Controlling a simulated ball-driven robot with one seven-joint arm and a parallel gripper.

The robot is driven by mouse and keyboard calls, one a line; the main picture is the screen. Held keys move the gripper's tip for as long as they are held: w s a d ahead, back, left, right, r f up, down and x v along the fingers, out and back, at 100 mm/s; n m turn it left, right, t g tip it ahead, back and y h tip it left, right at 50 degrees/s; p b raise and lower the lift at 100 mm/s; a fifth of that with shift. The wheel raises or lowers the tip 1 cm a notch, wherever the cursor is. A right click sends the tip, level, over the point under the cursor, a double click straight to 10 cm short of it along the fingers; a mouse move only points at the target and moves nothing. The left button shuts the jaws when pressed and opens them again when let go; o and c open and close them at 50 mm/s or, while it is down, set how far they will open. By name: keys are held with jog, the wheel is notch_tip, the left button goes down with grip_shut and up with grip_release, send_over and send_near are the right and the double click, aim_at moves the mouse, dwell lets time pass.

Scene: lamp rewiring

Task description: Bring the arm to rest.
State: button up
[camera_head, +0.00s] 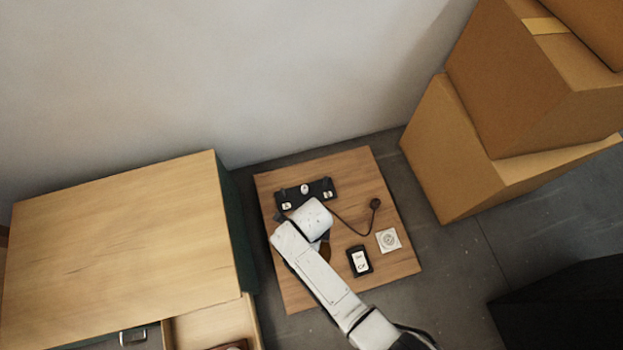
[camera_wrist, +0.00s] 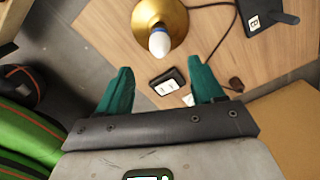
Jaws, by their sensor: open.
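My gripper (camera_wrist: 162,80) shows two teal fingers spread apart in the wrist view, with nothing held between them. Beyond the fingertips stands a brass lamp part (camera_wrist: 172,12) with a white bulb-like tip (camera_wrist: 159,42). In the head view my white arm (camera_head: 320,275) reaches over a low wooden table (camera_head: 285,290). The arm's end hides my fingers there and most of the brass part (camera_head: 325,250).
On the table are a black holder (camera_head: 318,190), a dark cord with a round end (camera_head: 375,204), a white square plate (camera_head: 388,240) and a black labelled box (camera_head: 359,261). A cabinet (camera_head: 120,250) with an open drawer (camera_head: 205,328) stands left, cardboard boxes (camera_head: 450,160) right.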

jog(key=s+d+r+n, duration=0.4)
jog(key=d+r+n, duration=0.3)
jog(key=d, duration=0.4)
jog(key=s+d+r+n, duration=0.3)
jog(key=d+r+n, duration=0.45)
jog(key=d, duration=0.35)
jog(key=s+d+r+n+t, duration=0.1)
jog(key=s+d+r+n, duration=0.4)
jog(key=s+r, duration=0.25)
notch_tip(320, 180, up, 22)
jog(key=p, duration=2.1)
jog(key=shift+w+f, duration=0.25)
jog(key=shift+w, duration=0.1)
jog(key=shift+c, duration=0.3)
